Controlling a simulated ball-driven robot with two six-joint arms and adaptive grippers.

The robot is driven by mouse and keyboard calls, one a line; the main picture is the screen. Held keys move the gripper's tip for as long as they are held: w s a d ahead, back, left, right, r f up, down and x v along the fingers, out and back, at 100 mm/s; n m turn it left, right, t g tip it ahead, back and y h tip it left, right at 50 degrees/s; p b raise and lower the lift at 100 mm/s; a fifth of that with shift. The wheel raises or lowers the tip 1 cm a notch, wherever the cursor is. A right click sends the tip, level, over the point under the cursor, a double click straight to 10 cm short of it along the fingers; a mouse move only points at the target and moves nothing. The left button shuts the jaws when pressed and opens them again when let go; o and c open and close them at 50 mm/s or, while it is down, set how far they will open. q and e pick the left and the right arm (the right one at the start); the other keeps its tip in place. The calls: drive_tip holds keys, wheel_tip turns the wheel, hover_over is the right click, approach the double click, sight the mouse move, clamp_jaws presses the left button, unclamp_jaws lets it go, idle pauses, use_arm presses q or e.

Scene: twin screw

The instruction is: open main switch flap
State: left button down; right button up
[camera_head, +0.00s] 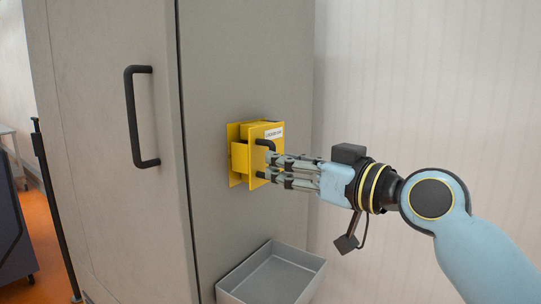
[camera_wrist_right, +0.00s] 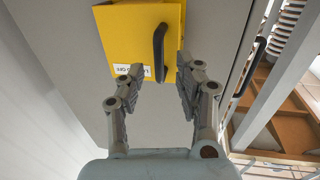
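The yellow main switch box (camera_head: 237,158) is mounted on the grey cabinet side. Its front flap (camera_wrist_right: 130,35) carries a white label (camera_head: 273,133) and a black handle (camera_wrist_right: 159,52). The flap looks shut, though the fingers partly cover it in the head view. My right gripper (camera_head: 267,167) reaches in from the right, with its fingertips at the flap's front. In the right wrist view my right gripper (camera_wrist_right: 158,70) is open. The handle's lower end lies between its fingers, closer to the right finger; I cannot tell whether they touch. My left gripper is not in view.
A grey open tray (camera_head: 270,275) is fixed to the cabinet below the box. The cabinet door (camera_head: 105,180) with a long black handle (camera_head: 133,115) is to the left. A pale wall (camera_head: 430,80) stands behind my right arm.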

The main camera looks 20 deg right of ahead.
drive_tip(key=shift+x, duration=1.9)
clamp_jaws()
